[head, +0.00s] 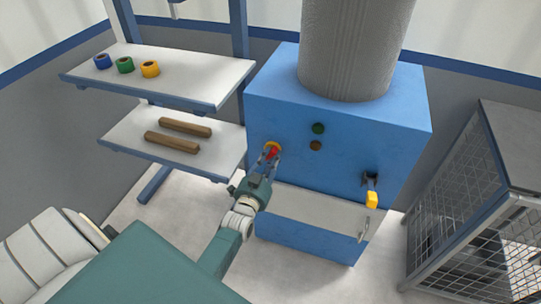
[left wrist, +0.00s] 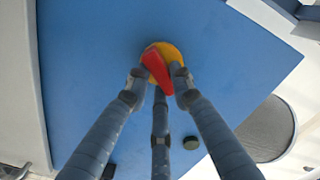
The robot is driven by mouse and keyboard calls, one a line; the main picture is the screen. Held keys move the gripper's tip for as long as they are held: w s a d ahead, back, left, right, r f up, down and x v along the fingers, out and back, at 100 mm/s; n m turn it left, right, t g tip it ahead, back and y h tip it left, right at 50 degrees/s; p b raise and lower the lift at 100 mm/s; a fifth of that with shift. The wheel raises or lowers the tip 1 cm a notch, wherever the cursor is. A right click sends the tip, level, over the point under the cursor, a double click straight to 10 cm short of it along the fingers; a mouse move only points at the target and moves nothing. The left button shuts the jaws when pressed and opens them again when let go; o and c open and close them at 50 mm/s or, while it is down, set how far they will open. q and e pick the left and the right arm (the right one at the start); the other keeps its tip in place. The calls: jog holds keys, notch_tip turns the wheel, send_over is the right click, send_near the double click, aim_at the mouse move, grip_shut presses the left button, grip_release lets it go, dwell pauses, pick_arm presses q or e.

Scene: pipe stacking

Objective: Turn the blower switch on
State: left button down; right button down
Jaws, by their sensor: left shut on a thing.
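The blower switch is a red knob (head: 273,153) on a round yellow plate, at the left of the front face of a blue machine (head: 350,125). In the left wrist view the red knob (left wrist: 157,69) lies tilted across the yellow plate (left wrist: 169,49). My left gripper (head: 268,157) is at the switch, its fingers closed around the red knob. In the left wrist view its fingertips (left wrist: 160,81) meet the knob's lower part and hide some of it. My right gripper is in neither view.
A green button (head: 319,128) and a brown button (head: 316,146) sit right of the switch. A black lever with a yellow end (head: 371,200) juts out further right. A shelf (head: 215,72) with tape rolls and brown bars stands left, a mesh cage (head: 470,210) right.

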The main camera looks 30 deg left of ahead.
pick_arm(q)
jog(key=shift+f+m+b, duration=0.2)
jog(key=shift+m+b, duration=0.3)
jog(key=shift+m, duration=2.15)
jog(key=shift+f+m+b, duration=0.2)
jog(key=shift+m+b, duration=0.3)
jog(key=shift+m, duration=2.15)
jog(key=c, duration=1.5)
grip_release()
jog(key=v, duration=1.2)
jog(key=shift+s+a, duration=0.1)
jog(key=shift+f, duration=0.1)
